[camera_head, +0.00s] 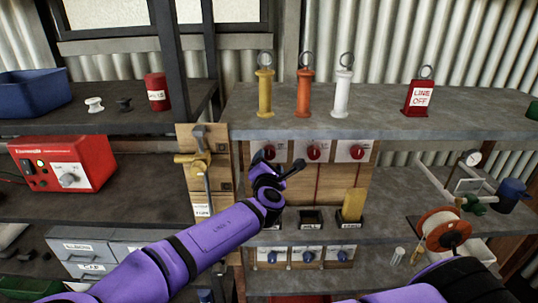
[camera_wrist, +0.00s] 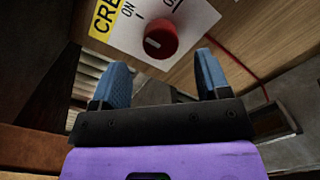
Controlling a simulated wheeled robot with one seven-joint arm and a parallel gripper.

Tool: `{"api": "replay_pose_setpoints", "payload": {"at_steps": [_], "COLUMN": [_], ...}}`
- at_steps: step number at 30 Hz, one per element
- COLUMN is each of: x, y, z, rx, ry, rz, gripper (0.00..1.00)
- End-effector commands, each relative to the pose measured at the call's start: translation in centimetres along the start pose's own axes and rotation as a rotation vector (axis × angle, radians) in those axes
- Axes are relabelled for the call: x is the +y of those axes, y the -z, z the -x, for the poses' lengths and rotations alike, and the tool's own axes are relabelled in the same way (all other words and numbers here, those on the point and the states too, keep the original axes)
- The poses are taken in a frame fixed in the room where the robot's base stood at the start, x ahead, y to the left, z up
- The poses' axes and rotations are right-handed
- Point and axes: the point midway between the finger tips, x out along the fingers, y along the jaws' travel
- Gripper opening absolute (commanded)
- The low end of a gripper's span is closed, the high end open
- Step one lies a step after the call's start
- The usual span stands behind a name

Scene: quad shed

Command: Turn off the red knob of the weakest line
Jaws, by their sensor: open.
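Three red knobs sit in a row on white plates on a wooden board: the left knob (camera_head: 269,152), the middle knob (camera_head: 314,152) and the right knob (camera_head: 357,152). My gripper (camera_head: 279,161) is in front of the board, just below and right of the left knob. In the wrist view, one red knob (camera_wrist: 161,39) lies ahead, between and beyond the open blue fingers of my gripper (camera_wrist: 162,63), with no clear contact. Its white mark is on its left side. Its plate shows "ON" and a yellow label (camera_wrist: 104,18) starting "CRE", cut off by the frame.
Three blue knobs (camera_head: 307,256) are on a lower panel. A yellow block (camera_head: 353,204) stands in the right slot; the middle slot (camera_head: 311,220) looks empty. Yellow (camera_head: 265,93), orange (camera_head: 305,93) and white (camera_head: 342,94) ringed tags and a red "LINE OFF" tag (camera_head: 421,97) stand on the upper shelf.

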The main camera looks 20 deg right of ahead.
Motion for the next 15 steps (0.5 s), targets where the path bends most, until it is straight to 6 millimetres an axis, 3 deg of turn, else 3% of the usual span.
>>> {"api": "replay_pose_setpoints", "payload": {"at_steps": [6,15], "x": [-0.1,0.0], "y": [-0.1,0.0], "z": [-3.4,-5.6], "rx": [-0.002,0.0], "ry": [0.001,0.001], "rz": [0.0,0.0], "gripper": [0.69,0.69]}}
